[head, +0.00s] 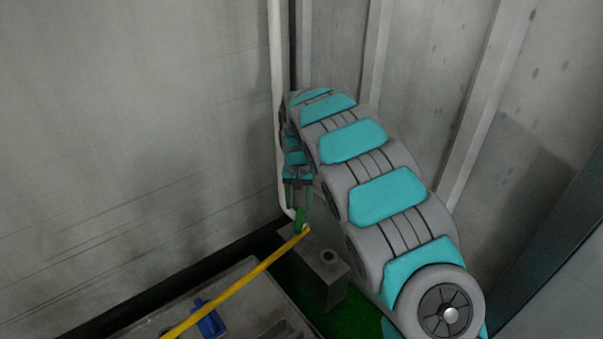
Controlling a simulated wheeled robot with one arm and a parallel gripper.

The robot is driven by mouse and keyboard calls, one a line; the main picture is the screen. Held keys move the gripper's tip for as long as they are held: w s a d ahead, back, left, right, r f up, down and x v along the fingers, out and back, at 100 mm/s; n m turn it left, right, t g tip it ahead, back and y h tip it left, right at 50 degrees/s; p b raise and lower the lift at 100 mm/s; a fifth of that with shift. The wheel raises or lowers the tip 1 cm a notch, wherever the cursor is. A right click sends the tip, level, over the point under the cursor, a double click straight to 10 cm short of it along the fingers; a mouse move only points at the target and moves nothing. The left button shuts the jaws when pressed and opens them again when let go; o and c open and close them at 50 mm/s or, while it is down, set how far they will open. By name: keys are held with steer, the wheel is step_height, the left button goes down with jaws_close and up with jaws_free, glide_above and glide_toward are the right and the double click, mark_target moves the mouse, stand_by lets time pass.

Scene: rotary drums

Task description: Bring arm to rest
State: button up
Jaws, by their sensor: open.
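My arm, grey with teal panels, arches from the lower right up to the middle of the head view and then bends down. At its end my gripper (298,200) points down and is open, small and partly shaded. Its fingers are just above a green piece (300,221) at the upper end of a yellow bar (235,284). I cannot tell whether the fingers touch the green piece.
A grey block (328,257) with a round fitting on top stands beside the bar's upper end. A grey surface with a blue part (208,319) is at the lower left. A pale pipe (277,100) runs up the corner between grey walls. Green floor (345,318) shows below.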

steer(key=s+d+r+m+p, duration=0.1)
steer(key=s+d+r+p, duration=0.1)
steer(key=s+d+r, duration=1.3)
steer(key=s+d+r+n+g+p, duration=0.1)
steer(key=s+d, duration=0.1)
steer(key=s, duration=1.3)
steer(key=s+d+p, duration=0.1)
steer(key=s, duration=1.4)
steer(key=shift+s+d+r+n+g, duration=0.15)
steer(key=shift+d+r+n+g, duration=0.2)
steer(key=shift+d+n+g, duration=0.05)
steer(key=shift+c, duration=0.6)
